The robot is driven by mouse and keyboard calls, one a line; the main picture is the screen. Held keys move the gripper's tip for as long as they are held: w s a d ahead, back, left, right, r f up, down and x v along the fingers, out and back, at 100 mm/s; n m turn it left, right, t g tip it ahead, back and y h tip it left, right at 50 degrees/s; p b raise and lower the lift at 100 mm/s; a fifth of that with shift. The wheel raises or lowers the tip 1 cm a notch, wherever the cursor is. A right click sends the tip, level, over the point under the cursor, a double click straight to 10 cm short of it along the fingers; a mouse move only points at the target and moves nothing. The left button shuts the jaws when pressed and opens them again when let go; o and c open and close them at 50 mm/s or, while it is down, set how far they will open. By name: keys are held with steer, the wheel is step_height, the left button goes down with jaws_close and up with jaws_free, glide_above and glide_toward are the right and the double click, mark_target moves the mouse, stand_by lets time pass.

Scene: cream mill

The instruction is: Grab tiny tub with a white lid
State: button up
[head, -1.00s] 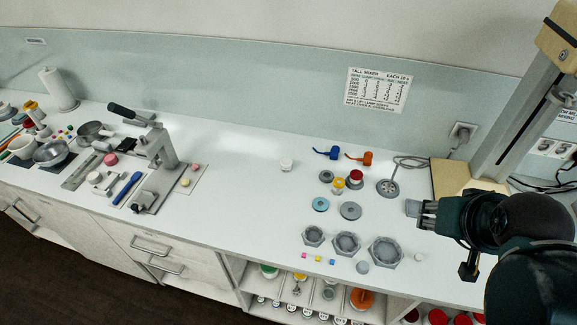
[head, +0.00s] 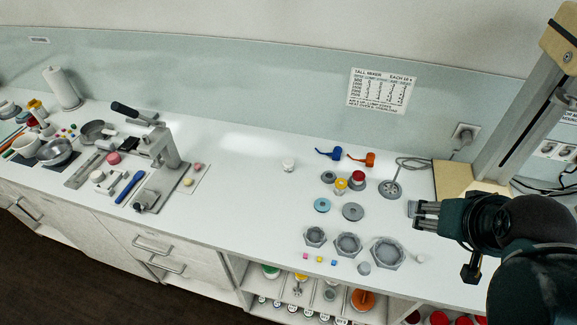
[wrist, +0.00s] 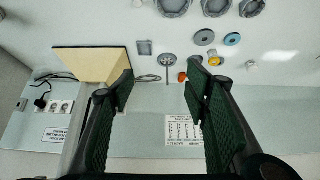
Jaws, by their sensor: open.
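A tiny white-topped tub (head: 288,165) stands alone on the white counter, left of the blue funnel-like part. A small pale thing (wrist: 250,65) in the wrist view is likely this tub, but it is too small to be sure. My gripper (head: 414,216) is at the right in the head view, well to the right of the tub and apart from it. In the wrist view its fingers (wrist: 160,75) are wide apart with nothing between them.
Blue (head: 329,153) and orange (head: 361,159) parts, a yellow-topped jar (head: 341,185) and discs (head: 352,212) stand between my gripper and the tub. Grey hexagonal moulds (head: 348,244) line the front. A wooden-based stand (head: 454,180) rises at the right. The counter left of the tub is clear.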

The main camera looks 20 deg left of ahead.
steer(key=w+a+r+n+g, duration=0.25)
steer(key=w+a+n, duration=0.25)
steer(key=w+a, duration=0.6)
steer(key=n+g+p, duration=0.2)
steer(key=n+g, duration=0.3)
steer(key=n, duration=0.7)
glide_above(288, 161)
steer(key=shift+t, duration=0.25)
steer(key=f, duration=2.1)
steer(key=shift+d, duration=0.25)
steer(key=shift+a+f, duration=0.4)
steer(key=shift+f, duration=0.05)
steer(key=shift+f, duration=0.1)
